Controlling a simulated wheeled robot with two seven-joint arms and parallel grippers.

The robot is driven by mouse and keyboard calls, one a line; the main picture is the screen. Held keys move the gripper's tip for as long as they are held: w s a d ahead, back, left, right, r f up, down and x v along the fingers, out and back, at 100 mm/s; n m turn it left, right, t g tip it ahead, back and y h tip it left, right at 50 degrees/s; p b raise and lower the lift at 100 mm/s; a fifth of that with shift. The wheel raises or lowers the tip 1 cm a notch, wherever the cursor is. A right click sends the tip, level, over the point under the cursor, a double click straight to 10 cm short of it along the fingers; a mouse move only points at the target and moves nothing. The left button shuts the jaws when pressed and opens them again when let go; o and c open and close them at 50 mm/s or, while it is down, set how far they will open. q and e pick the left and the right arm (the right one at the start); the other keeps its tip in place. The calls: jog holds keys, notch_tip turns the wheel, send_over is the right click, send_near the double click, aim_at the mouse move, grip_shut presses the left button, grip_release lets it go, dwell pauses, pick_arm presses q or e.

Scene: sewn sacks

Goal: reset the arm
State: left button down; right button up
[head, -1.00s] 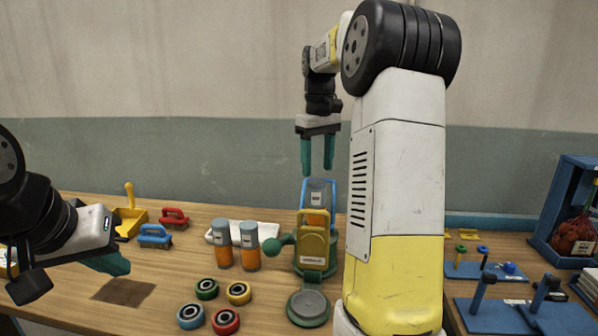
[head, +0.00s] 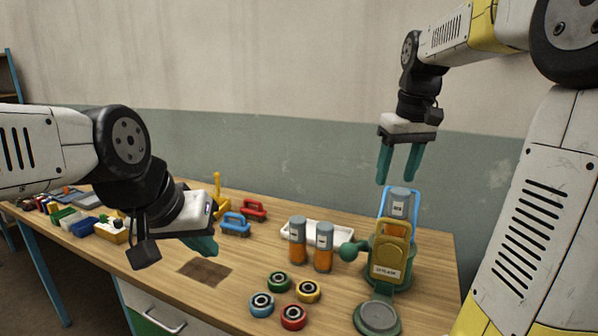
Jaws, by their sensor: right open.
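My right gripper (head: 399,164) hangs in the air with its teal fingers pointing down and apart, empty. It is above the yellow and green device (head: 391,252), which has a blue frame and a grey-capped bottle in it. My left gripper (head: 203,246) is at the left over the table, above and behind a dark square patch (head: 204,271). Its teal fingers are seen from the side and overlap, so the gap between them is hidden. I see nothing held in it.
Two orange bottles (head: 323,247) stand by a white tray (head: 341,235). Several coloured rings (head: 293,317) lie in front. Several small items (head: 87,227) crowd the table's left end. The wooden table (head: 330,285) is clear around the rings.

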jog(key=s+a+f+m+t, duration=0.1)
jog(key=s+a+f+t, duration=0.1)
jog(key=s, duration=0.6)
jog(key=s+a+f+m+t+y, duration=0.1)
jog(key=s+a+f+t, duration=0.1)
jog(key=s+a+f, duration=0.2)
jog(key=s+a, duration=0.2)
jog(key=s, duration=0.2)
jog(key=shift+s+a+f+y, duration=0.2)
jog(key=shift+s+a+y, duration=0.1)
jog(key=shift+s, duration=0.1)
